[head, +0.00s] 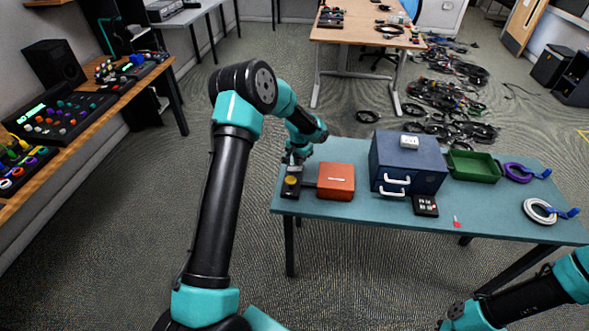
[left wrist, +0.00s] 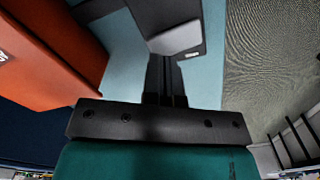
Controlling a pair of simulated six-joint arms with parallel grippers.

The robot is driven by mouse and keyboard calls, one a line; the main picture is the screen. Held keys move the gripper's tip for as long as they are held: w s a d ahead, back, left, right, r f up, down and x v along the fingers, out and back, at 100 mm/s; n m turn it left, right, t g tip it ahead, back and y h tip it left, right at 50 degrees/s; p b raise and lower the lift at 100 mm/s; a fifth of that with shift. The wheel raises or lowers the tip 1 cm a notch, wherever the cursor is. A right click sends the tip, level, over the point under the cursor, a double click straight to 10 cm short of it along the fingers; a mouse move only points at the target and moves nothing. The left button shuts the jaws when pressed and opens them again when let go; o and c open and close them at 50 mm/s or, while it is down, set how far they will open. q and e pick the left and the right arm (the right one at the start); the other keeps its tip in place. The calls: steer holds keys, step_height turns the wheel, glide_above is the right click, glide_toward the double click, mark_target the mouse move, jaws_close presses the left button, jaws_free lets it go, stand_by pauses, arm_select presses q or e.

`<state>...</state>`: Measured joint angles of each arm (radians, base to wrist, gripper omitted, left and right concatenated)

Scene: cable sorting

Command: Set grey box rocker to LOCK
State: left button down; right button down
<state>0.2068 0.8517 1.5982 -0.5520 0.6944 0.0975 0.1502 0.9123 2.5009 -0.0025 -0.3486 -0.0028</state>
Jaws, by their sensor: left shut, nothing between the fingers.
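The small dark grey box (head: 288,192) stands at the table's left end, with a round yellow part on top. In the left wrist view the dark grey box (left wrist: 165,12) is at the top, with a light grey wedge-like rocker (left wrist: 177,38) on its near side. My left gripper (head: 292,160) is at the back of the box. In the left wrist view its two fingers (left wrist: 165,70) are together and empty, with their tips at or just under the rocker; I cannot tell whether they touch it. Any LOCK marking is too small to read. My right gripper is out of view.
An orange box (head: 336,182) stands close to the right of the grey box, also at left in the wrist view. Further right are a blue drawer box (head: 410,165), a black keypad (head: 425,205), a green tray (head: 474,174) and cable coils.

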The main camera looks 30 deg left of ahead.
arm_select(q)
steer(key=shift+f, duration=1.4)
stand_by(1.6)
steer(key=shift+r, duration=3.55)
